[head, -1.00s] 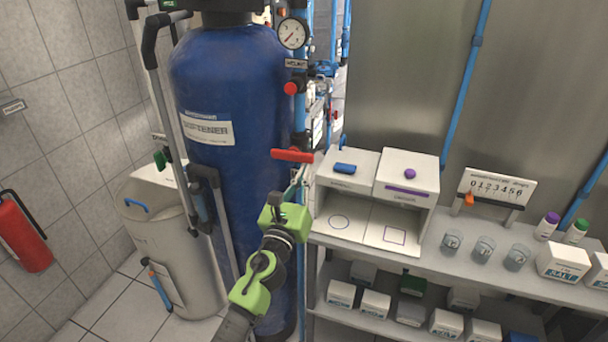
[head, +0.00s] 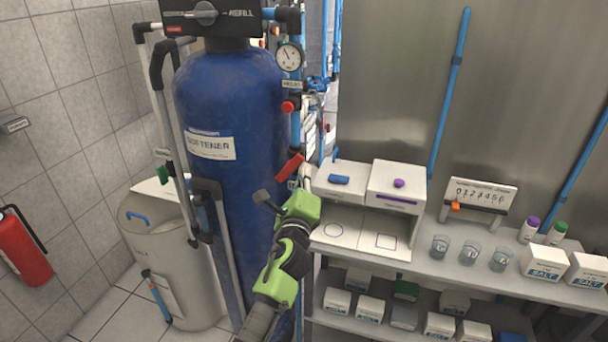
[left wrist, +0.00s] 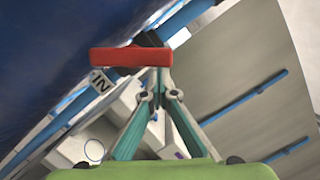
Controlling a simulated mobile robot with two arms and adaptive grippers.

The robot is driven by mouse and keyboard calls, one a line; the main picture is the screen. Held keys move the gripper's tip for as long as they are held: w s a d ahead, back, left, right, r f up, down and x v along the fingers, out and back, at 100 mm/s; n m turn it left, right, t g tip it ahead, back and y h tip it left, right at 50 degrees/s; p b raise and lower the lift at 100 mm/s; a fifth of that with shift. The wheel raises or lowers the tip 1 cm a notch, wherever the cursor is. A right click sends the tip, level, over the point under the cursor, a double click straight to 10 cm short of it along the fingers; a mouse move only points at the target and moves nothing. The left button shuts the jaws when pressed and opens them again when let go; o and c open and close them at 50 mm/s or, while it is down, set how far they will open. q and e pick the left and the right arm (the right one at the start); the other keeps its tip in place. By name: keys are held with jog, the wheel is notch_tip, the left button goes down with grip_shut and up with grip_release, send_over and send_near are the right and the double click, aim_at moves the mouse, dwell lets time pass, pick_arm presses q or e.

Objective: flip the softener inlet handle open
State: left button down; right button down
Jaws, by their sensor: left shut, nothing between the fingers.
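The red inlet handle (head: 290,167) sits on the pipe at the right side of the blue softener tank (head: 232,110). It is tilted, its right end higher than its left. In the left wrist view the red handle (left wrist: 130,57) lies across the picture, just beyond the fingertips, near an "IN" label (left wrist: 100,83). My left gripper (left wrist: 158,88) is shut and empty, its tips together at the handle's lower edge; I cannot tell whether they touch it. In the head view my left gripper (head: 304,178) is just right of and below the handle.
A pressure gauge (head: 290,57) and a red knob (head: 287,107) are on the pipe above the handle. A shelf (head: 425,270) with a white two-part box (head: 395,188), cups and salt boxes stands close on the right. A brine tank (head: 180,245) stands left.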

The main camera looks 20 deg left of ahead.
aim_at(299, 160)
pick_arm(q)
jog(key=n+p, duration=0.1)
jog(key=n, duration=0.1)
jog(key=a+r+n+g+p, duration=0.1)
jog(key=n, duration=0.1)
jog(key=r+n+p, duration=0.1)
jog(key=n, duration=0.1)
jog(key=shift+a+r+g+p, duration=0.15)
jog(key=shift+r+g+p, duration=0.1)
jog(key=shift+g+p, duration=0.05)
jog(key=shift+a, duration=0.15)
jog(key=shift+a+r+p, duration=0.1)
jog(key=shift+p, duration=0.25)
jog(key=shift+w, duration=0.1)
